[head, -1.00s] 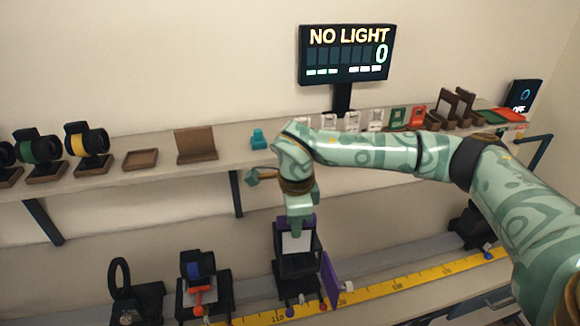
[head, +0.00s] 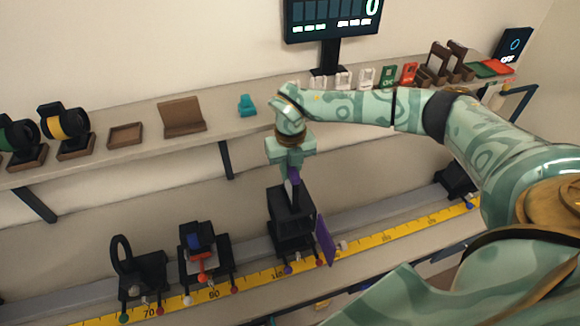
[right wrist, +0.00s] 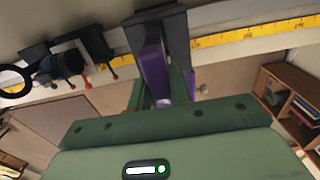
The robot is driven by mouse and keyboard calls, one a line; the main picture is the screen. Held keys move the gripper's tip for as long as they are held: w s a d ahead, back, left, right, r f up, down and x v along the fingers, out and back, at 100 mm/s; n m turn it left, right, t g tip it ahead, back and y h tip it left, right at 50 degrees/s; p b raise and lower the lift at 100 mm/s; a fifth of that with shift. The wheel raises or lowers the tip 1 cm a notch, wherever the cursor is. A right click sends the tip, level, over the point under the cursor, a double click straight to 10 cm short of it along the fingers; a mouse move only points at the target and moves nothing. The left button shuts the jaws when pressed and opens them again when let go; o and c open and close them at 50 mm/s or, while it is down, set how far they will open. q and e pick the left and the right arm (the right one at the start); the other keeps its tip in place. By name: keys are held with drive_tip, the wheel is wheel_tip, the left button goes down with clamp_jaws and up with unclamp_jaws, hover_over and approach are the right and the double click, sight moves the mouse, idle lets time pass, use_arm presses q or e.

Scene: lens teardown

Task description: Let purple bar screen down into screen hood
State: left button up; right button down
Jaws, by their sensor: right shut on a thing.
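The purple bar screen (head: 293,179) hangs below my right gripper (head: 291,168), which is shut on it. In the head view it appears narrow, nearly edge-on, with a pale strip on one side. The black screen hood (head: 292,212) stands on the rail directly below. The screen's lower end meets the hood's top in the picture; I cannot tell whether it is inside. In the right wrist view the purple screen (right wrist: 155,75) lies between green fingers (right wrist: 163,95), with the dark hood (right wrist: 158,28) beyond it. My left gripper is not in view.
A purple panel (head: 325,240) stands at the hood's right side. A blue lens holder (head: 202,245) and a black ring holder (head: 123,258) stand left on the rail. A yellow ruler (head: 250,282) runs in front. The shelf (head: 225,115) behind carries several parts.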

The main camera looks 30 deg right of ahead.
sight(290, 191)
wheel_tip(290, 191, down, 7)
drive_tip(key=b, duration=0.5)
drive_tip(key=shift+r, duration=0.15)
drive_tip(key=shift+f+b, duration=0.75)
drive_tip(key=shift+f, duration=0.2)
drive_tip(key=shift+p, duration=0.5)
drive_tip(key=shift+f, duration=0.15)
idle(0.4)
drive_tip(key=c, duration=1.2)
unclamp_jaws()
wheel_tip(290, 191, up, 16)
drive_tip(key=shift+r, duration=0.15)
